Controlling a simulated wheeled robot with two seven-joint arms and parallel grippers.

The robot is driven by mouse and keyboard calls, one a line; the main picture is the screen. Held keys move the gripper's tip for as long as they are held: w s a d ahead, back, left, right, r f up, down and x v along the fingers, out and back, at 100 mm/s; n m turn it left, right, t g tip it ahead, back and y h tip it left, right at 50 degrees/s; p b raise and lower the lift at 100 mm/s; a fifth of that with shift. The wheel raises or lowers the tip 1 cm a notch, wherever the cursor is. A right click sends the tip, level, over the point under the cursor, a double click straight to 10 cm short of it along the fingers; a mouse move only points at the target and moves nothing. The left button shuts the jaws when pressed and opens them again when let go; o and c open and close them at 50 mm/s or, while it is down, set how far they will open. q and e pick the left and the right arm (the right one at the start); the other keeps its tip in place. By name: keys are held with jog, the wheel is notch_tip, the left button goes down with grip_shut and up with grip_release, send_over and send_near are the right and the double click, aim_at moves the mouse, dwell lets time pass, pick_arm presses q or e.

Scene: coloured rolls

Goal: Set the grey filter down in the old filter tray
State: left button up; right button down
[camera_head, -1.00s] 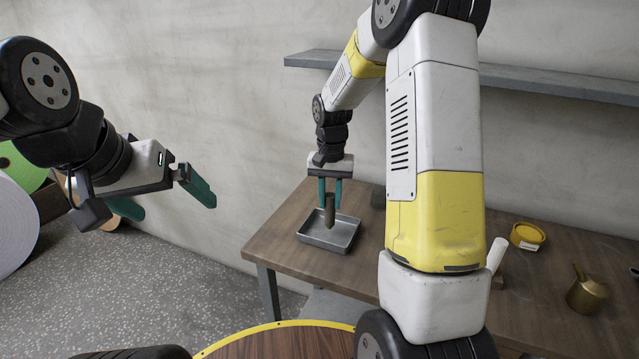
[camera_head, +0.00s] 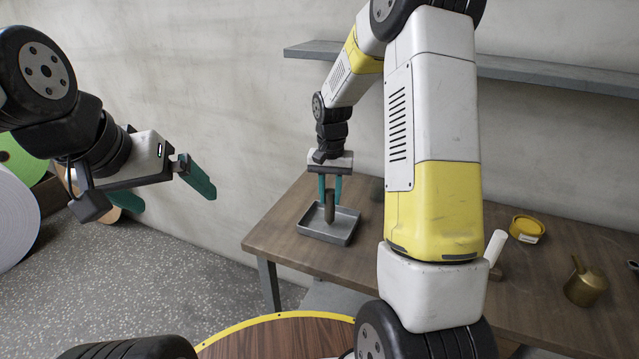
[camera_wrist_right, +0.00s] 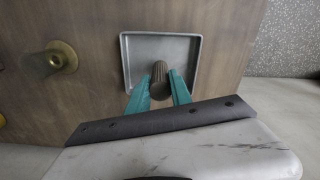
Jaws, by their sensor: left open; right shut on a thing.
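The grey filter (camera_head: 329,206) is a dark, narrow cylinder, held upright between the teal fingers of my right gripper (camera_head: 329,190). It also shows in the right wrist view as a ribbed, rounded cylinder (camera_wrist_right: 159,76) between the two fingers (camera_wrist_right: 160,90). The old filter tray (camera_head: 349,215) is a shallow grey metal tray on the table. The filter is over the inside of the tray, with its lower end at or close to the tray floor; I cannot tell whether it touches. My left gripper (camera_head: 170,192) is open and empty, in the air at the left, away from the table.
The wooden table (camera_head: 275,235) also holds a yellow round container (camera_head: 526,228), a brass can (camera_head: 585,286) and a white cylinder (camera_head: 495,248). A grey shelf (camera_head: 560,83) runs along the wall above. Large rolls (camera_head: 15,220) stand at the far left. My right arm hides part of the table.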

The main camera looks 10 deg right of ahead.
jog(key=shift+f, duration=0.1)
jog(key=c, duration=1.1)
grip_release()
